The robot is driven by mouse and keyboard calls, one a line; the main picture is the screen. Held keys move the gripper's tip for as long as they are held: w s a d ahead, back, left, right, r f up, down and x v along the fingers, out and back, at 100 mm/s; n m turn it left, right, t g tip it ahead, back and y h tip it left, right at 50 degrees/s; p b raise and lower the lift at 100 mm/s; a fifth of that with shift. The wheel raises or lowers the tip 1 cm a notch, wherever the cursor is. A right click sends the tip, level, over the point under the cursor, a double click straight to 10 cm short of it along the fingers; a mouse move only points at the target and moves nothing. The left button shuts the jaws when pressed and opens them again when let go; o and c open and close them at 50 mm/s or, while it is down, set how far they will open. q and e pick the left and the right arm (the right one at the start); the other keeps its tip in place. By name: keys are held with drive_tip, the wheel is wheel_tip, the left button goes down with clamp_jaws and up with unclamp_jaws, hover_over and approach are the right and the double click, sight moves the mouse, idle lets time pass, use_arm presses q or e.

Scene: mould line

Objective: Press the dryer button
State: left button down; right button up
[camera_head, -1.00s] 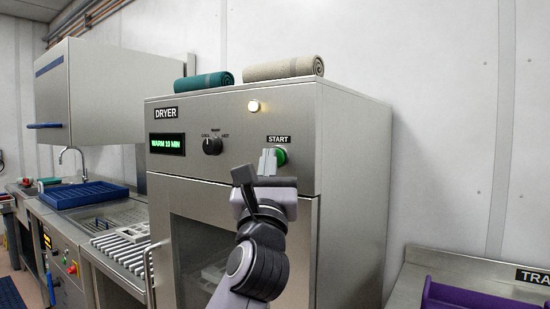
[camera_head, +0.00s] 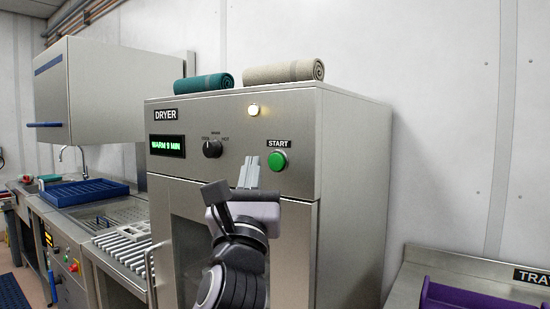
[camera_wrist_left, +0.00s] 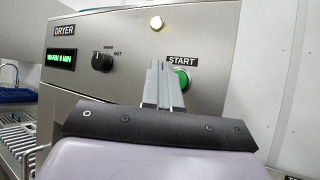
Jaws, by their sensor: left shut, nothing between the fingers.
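The steel dryer (camera_head: 350,190) stands in the middle of the head view. Its green round button (camera_head: 277,161) sits under the START label on the front panel. The display (camera_head: 167,146) reads WARM 9 MIN, and the round lamp (camera_head: 253,109) is lit. My right gripper is not in view.
A dial (camera_head: 212,148) is on the panel left of the button. Rolled teal (camera_head: 204,82) and beige (camera_head: 284,70) towels lie on top. A roller conveyor (camera_head: 122,246) and sink with a blue tray (camera_head: 83,193) are at left; a purple tray (camera_head: 480,297) is at right.

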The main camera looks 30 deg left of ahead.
use_arm(q)
drive_tip(key=shift+s+a, duration=0.1)
drive_tip(key=shift+s, duration=0.85)
drive_tip(key=d+f+m+h, duration=0.3)
drive_tip(key=f+m+h, duration=0.2)
drive_tip(key=f+m, duration=0.55)
drive_tip(key=d+f+m+g+h, duration=0.1)
drive_tip(key=d+f+m+h, duration=0.3)
drive_tip(key=f+m, duration=0.65)
drive_tip(key=d+f+m+h, duration=0.3)
drive_tip(key=f+m+h, duration=0.4)
drive_tip(key=f+m, duration=0.3)
drive_tip(key=s+f+m+g+y, duration=0.1)
drive_tip(key=s+f+m+g, duration=0.4)
drive_tip(key=f, duration=0.9)
drive_tip(key=s+a+f+m+g+y, duration=0.1)
drive_tip(key=s+f+m+g, duration=0.5)
drive_tip(key=s+f, duration=0.5)
wheel_tip(320, 180, down, 3)
drive_tip(key=shift+s+r+m, duration=0.1)
drive_tip(key=shift+s+m, duration=0.05)
drive_tip(key=shift+m, duration=0.75)
